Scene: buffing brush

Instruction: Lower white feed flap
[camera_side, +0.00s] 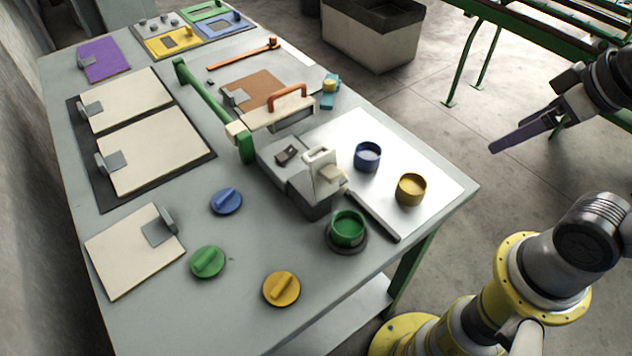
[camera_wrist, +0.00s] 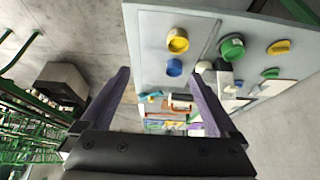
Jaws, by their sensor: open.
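A white upright flap (camera_side: 322,172) with a slotted top stands on a grey block-shaped machine (camera_side: 285,172) near the table's right part in the side view. It looks raised, and a small cream block sits against its right side. In the wrist view, a small white shape (camera_wrist: 204,66) beside the green cup is probably the same flap, too small to be sure. My gripper (camera_side: 520,136), with purple fingers, is in the air off the table's right side, well away from the flap. In the wrist view my gripper (camera_wrist: 159,75) has its fingers wide apart with nothing between them.
Around the flap stand a green cup (camera_side: 347,229), a blue cup (camera_side: 367,156) and a yellow cup (camera_side: 411,189). A dark bar (camera_side: 372,215) lies beside it. Coloured knobs (camera_side: 281,288) lie in front.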

